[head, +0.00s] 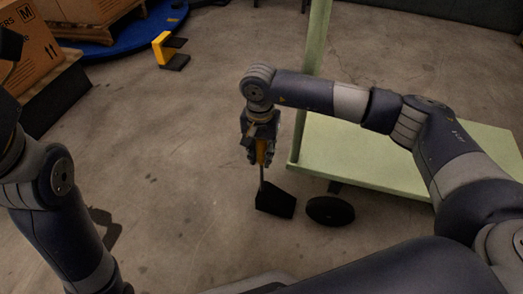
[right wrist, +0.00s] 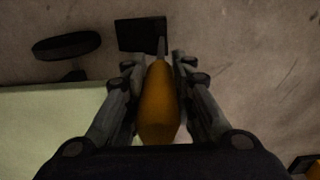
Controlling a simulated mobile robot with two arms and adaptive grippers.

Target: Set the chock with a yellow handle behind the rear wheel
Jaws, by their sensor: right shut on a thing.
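The black chock (head: 275,199) is at or just above the floor, to the left of the black wheel (head: 330,210) of the green cart (head: 400,158), with a small gap between them. My right gripper (head: 260,160) points down from above and is shut on the chock's yellow handle (head: 263,152). In the right wrist view the handle (right wrist: 159,104) lies between the fingers, with the chock (right wrist: 141,35) beyond them and the wheel (right wrist: 67,46) to its left. Whether the chock touches the floor I cannot tell.
A yellow and black bracket-like object (head: 168,50) stands on the floor at the upper left. The green post (head: 316,45) rises from the cart. The floor left of the chock is clear.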

